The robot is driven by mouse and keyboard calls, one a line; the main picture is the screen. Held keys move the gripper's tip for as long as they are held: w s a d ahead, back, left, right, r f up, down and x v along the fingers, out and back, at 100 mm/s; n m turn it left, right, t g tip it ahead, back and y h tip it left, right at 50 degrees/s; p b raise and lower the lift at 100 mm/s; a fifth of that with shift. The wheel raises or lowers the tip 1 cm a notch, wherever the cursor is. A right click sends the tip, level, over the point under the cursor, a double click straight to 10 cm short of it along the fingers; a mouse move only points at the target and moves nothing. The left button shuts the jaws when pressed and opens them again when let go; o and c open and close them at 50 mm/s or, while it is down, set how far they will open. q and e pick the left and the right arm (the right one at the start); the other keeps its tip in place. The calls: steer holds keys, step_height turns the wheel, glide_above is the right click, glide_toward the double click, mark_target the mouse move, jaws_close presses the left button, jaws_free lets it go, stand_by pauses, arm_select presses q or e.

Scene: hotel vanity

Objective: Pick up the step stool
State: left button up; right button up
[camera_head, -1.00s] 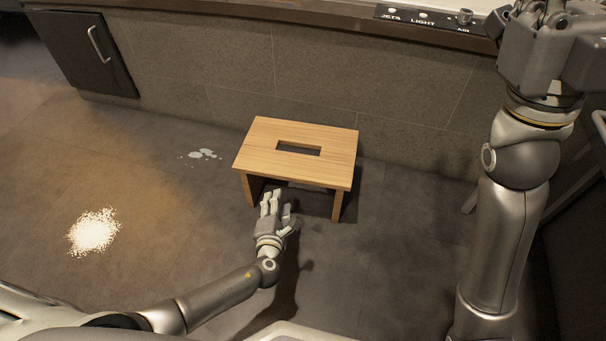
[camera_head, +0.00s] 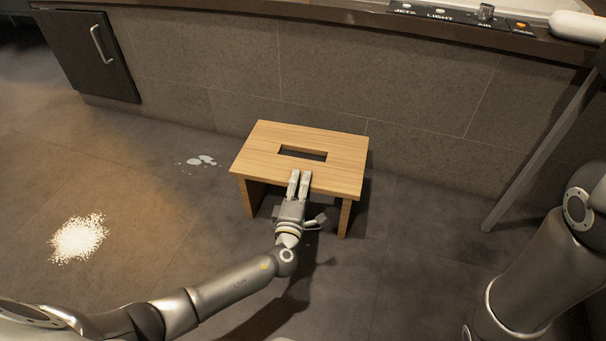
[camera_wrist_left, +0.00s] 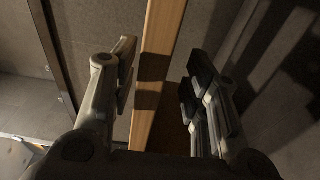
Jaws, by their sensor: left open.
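The step stool (camera_head: 345,165) is light wood with a slot in its top and stands upright on the floor, near the tub wall. My left gripper (camera_head: 300,178) is at the front edge of its top, near the middle, just in front of the slot. In the left wrist view, the edge of the stool's top (camera_wrist_left: 161,45) passes between the two open fingers (camera_wrist_left: 162,78). A gap shows between the board and the right-hand finger; I cannot tell whether the left-hand finger touches it. My right gripper is out of the picture; only part of that arm shows.
White granules (camera_head: 78,238) lie on the floor at left, and a small whitish puddle (camera_head: 202,161) is left of the stool. A tiled tub wall (camera_head: 400,85) runs behind it. A slanted metal leg (camera_head: 540,150) stands at right. The floor in front is clear.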

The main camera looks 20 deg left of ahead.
mark_target(304, 167)
arm_select(q)
steer(key=w+b, duration=0.2)
steer(key=w, duration=0.1)
steer(key=w+b, duration=0.1)
steer(key=shift+w+a+r+b, duration=0.15)
steer(key=shift+a+r+b, duration=0.1)
steer(key=shift+a+b, duration=0.1)
steer(key=shift+w+r, duration=0.1)
steer(key=shift+w, duration=0.25)
steer(key=shift+c, duration=0.3)
jaws_close()
steer(key=shift+w+r, duration=0.1)
steer(key=shift+r, duration=0.3)
steer(key=shift+f, duration=0.1)
